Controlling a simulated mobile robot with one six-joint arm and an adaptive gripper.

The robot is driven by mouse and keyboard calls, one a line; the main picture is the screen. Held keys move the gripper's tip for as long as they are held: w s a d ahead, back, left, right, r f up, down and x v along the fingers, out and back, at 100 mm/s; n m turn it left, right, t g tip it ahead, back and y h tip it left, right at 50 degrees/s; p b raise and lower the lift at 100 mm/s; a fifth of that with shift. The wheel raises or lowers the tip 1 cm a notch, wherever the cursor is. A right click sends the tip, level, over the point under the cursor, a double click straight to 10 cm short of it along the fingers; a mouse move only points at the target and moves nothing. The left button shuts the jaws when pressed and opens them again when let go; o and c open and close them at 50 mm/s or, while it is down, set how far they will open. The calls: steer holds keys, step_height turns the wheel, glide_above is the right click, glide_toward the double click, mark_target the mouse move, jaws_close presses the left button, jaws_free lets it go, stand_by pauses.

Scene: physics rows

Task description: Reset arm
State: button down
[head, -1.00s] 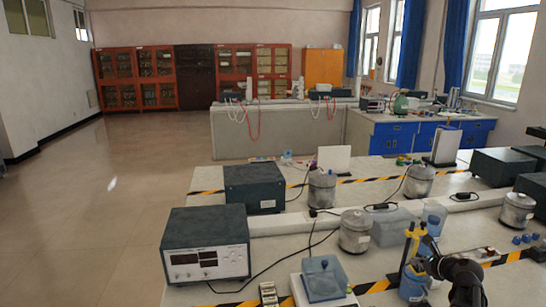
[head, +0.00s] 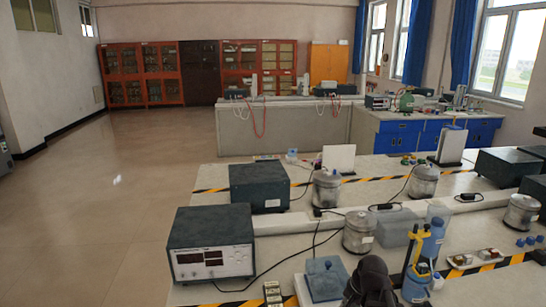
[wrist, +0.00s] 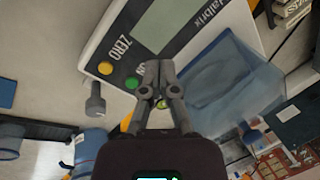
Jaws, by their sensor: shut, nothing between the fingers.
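My gripper (wrist: 160,78) is shut and empty in the wrist view, its grey fingertips together. It is in front of a white balance (wrist: 112,45) marked "ZERO" with a grey display, a yellow button and a green button. I cannot tell the gap between them. A translucent blue box (wrist: 225,80) is just right of the fingers. In the head view a dark part of my arm (head: 370,284) is at the bottom edge, right of the blue-lidded box (head: 324,278); the fingers cannot be made out there.
A blue bottle (head: 417,283) and a yellow-and-blue stand (head: 410,240) are right of my arm. A metering box (head: 212,245) with red displays is at left on the bench. Several metal cans, including one (head: 358,232), stand behind. Open floor (head: 90,230) lies left.

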steer(key=s+a+n, duration=0.1)
steer(key=n, duration=0.1)
steer(key=s+a+n+g+h, duration=0.1)
steer(key=s+n, duration=0.1)
steer(key=s+a+n, duration=0.1)
steer(key=s+a, duration=0.1)
steer(key=shift+n+g+h+p, duration=0.3)
steer(key=shift+n+h, duration=0.1)
steer(key=shift+s+a+n+h, duration=0.3)
steer(key=shift+s+n, duration=0.1)
steer(key=shift+n, duration=0.2)
